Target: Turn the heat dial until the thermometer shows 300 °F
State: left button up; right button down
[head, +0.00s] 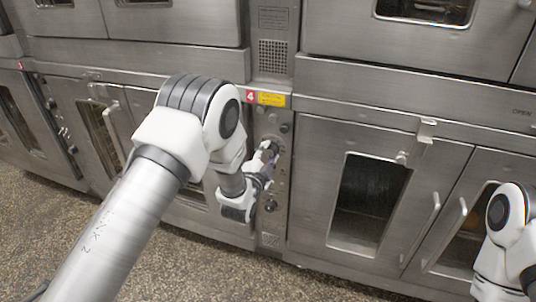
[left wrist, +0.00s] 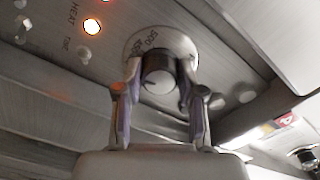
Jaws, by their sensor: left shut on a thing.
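The heat dial (left wrist: 150,42) is a round pale skirt with printed numbers, 500 among them, and a grey knob (left wrist: 158,82) in its middle. In the left wrist view, my left gripper (left wrist: 160,70) has one finger on each side of the knob and is shut on it. In the head view, my left gripper (head: 264,158) is at the narrow control panel (head: 272,225) between the oven doors, and my arm hides part of that panel. I cannot make out a thermometer or its reading in either view. My right gripper is out of view.
A lit orange lamp (left wrist: 93,26) is beside the HEAT lettering, with small switches nearby. Below the held dial there is another dark knob (head: 271,204). An oven door (head: 313,190) is right of the panel. The speckled floor (head: 225,270) in front looks clear.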

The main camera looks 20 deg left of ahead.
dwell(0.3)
pick_arm(q)
jog(key=o, duration=1.1)
jog(key=shift+o, duration=0.2)
jog(key=s, duration=1.2)
jog(key=shift+a, duration=0.15)
